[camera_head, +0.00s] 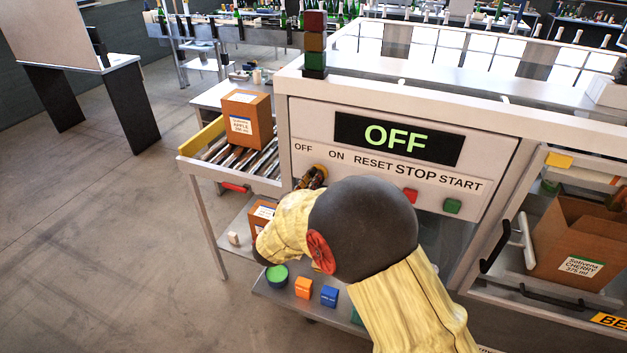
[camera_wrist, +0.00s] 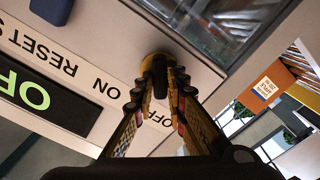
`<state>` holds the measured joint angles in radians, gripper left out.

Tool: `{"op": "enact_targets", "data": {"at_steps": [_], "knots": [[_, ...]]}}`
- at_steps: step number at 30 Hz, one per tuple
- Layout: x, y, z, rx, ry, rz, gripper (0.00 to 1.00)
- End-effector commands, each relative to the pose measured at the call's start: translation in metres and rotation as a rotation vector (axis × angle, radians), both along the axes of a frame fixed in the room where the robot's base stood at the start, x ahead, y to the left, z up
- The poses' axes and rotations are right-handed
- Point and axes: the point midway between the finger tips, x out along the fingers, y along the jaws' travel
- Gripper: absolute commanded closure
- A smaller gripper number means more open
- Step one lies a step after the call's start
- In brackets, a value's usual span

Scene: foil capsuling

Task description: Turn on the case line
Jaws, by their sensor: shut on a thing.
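The case line's control panel (camera_head: 310,128) faces me, with a display (camera_head: 397,138) that reads OFF in green. Below it are the labels OFF, ON, RESET, STOP and START. A dark switch knob with a yellow base (camera_wrist: 156,66) sits by the OFF and ON labels in the wrist view. My gripper (camera_wrist: 160,90) has a finger on each side of the knob and is shut on it. In the head view my gripper (camera_head: 314,178) is at the panel's left end, partly hidden by my arm. A red button (camera_head: 411,196) and a green button (camera_head: 453,206) show to the right.
A signal tower (camera_head: 314,45) stands on the machine's top left corner. A box (camera_head: 247,118) rests on a roller conveyor (camera_head: 205,150) at left. An open carton (camera_head: 575,240) is at right. Small coloured blocks (camera_head: 328,296) lie on a low shelf. The floor at left is clear.

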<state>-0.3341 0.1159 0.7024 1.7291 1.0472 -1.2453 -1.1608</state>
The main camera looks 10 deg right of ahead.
Motion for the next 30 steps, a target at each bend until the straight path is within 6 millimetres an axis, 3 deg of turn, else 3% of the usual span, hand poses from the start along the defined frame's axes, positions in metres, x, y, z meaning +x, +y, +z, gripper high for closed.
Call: {"op": "enact_targets", "data": {"at_steps": [30], "knots": [[-0.0015, -0.002, -0.0033, 0.708, -0.513, 0.001, 1.0]]}}
